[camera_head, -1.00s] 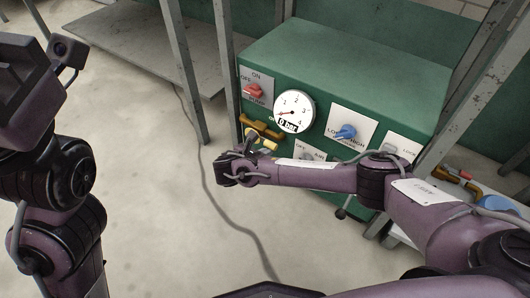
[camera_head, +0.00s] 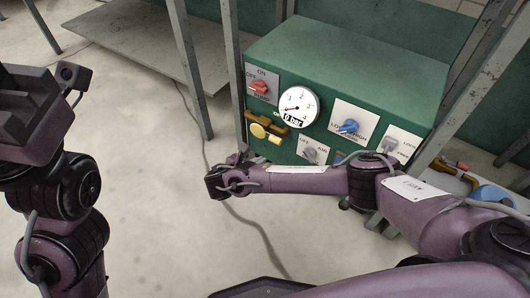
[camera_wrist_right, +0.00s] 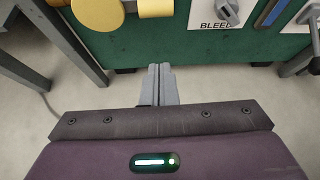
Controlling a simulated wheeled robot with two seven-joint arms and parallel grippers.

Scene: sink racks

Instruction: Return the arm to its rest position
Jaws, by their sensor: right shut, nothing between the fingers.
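My right arm (camera_head: 300,180) reaches in from the right in the head view, in front of the green machine. Its gripper (camera_head: 241,157) is near the lower left of the machine's front, below the yellow valve handle (camera_head: 262,131). In the right wrist view the grey fingers (camera_wrist_right: 158,84) are together and empty, with bare floor around them and the green panel beyond, apart from it. My left gripper (camera_head: 30,115) is at the left edge of the head view, clear of the machine. Its fingers do not show clearly.
The green machine (camera_head: 345,62) carries a gauge (camera_head: 299,107), red knob (camera_head: 258,87), blue knob (camera_head: 347,127) and grey switches. Metal posts (camera_head: 229,60) stand around it. A low shelf (camera_head: 140,45) is at the back left. The floor at left is open.

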